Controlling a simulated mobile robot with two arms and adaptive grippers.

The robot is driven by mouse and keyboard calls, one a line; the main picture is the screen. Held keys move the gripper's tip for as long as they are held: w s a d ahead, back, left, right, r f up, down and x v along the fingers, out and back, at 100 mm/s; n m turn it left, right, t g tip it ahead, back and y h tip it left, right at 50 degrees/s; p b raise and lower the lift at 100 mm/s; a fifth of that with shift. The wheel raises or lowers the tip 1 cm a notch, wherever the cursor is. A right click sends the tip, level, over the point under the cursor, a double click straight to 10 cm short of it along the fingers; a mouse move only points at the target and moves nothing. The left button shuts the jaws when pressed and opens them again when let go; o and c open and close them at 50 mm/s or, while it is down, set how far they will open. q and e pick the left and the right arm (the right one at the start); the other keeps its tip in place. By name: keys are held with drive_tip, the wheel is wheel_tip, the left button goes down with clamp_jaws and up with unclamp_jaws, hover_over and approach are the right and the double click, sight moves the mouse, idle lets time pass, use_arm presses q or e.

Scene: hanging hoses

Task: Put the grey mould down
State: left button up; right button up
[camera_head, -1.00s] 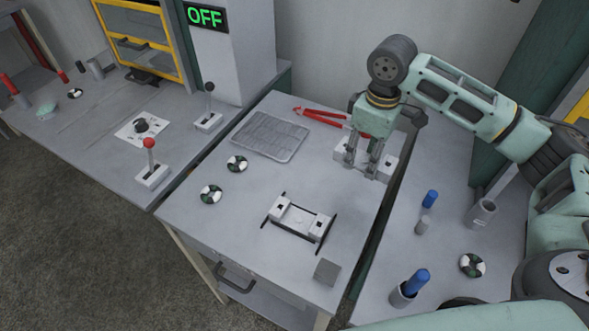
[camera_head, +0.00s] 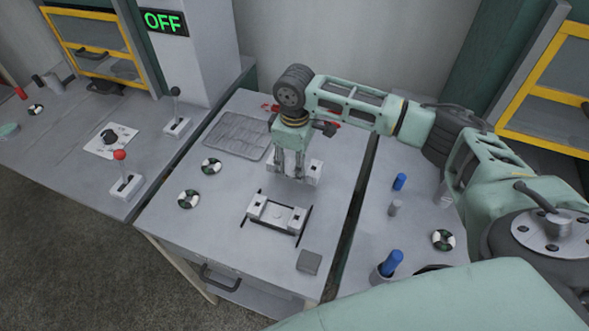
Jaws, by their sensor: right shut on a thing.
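My right gripper (camera_head: 291,176) points down over the middle table and is shut on the grey mould (camera_head: 313,172), a pale grey block with dark square marks. The fingers hide its middle part. It appears to be held just above the table, but I cannot tell the exact gap. A similar pale grey block (camera_head: 277,215) with dark square marks sits between black bars on the table, just in front of the held mould. My left gripper is out of view.
A grey mesh tray (camera_head: 237,136) lies at the back left, with red-handled pliers (camera_head: 270,107) partly hidden behind my arm. Two black-and-white discs (camera_head: 188,199) lie at the left. A small grey square (camera_head: 309,261) lies near the front edge. Bare tabletop surrounds the barred block.

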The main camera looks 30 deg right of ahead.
sight(295, 167)
wheel_tip(295, 167, down, 3)
drive_tip(key=shift+p, duration=0.5)
drive_tip(key=shift+f, duration=0.5)
drive_tip(key=o, duration=1.6)
drive_tip(key=shift+f, duration=0.15)
wheel_tip(295, 167, up, 12)
drive_tip(key=shift+r+b, duration=0.2)
drive_tip(key=shift+b, duration=1.05)
